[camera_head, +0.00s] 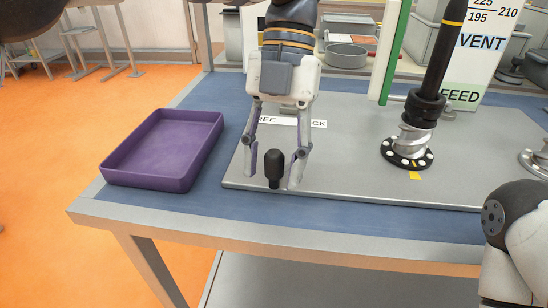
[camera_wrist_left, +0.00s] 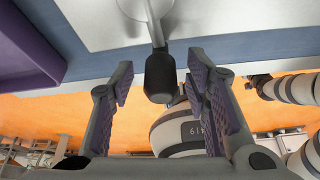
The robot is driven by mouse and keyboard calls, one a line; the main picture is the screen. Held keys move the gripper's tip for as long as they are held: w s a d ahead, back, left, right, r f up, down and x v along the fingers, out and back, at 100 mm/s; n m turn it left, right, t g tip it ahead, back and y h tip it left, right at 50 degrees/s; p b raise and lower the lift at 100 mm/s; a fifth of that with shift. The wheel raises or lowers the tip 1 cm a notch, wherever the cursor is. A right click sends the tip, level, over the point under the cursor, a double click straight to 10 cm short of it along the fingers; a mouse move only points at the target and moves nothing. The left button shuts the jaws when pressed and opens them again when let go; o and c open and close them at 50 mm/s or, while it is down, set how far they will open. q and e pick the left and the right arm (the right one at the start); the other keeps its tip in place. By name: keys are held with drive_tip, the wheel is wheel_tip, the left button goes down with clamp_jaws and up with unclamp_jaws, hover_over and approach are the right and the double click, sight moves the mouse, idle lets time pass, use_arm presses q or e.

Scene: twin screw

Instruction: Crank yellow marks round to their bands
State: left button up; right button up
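My left gripper (camera_head: 269,176) reaches down over the near left part of a grey plate. It is open, with one finger on each side of a black crank knob (camera_head: 274,164); I see no clear contact. In the left wrist view the knob (camera_wrist_left: 160,75) stands between the open fingers (camera_wrist_left: 163,85), joined to a metal rod. My right gripper is out of view.
A purple tray (camera_head: 163,150) stands left of the grey plate (camera_head: 340,185) on the blue table. A green upright strip (camera_head: 390,55) and a white board (camera_head: 480,65) reading VENT and FEED stand behind. My right arm fills the lower right.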

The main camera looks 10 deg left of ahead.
use_arm(q)
drive_tip(key=v, duration=0.7)
drive_tip(key=shift+r, duration=0.25)
drive_tip(key=shift+w, duration=0.1)
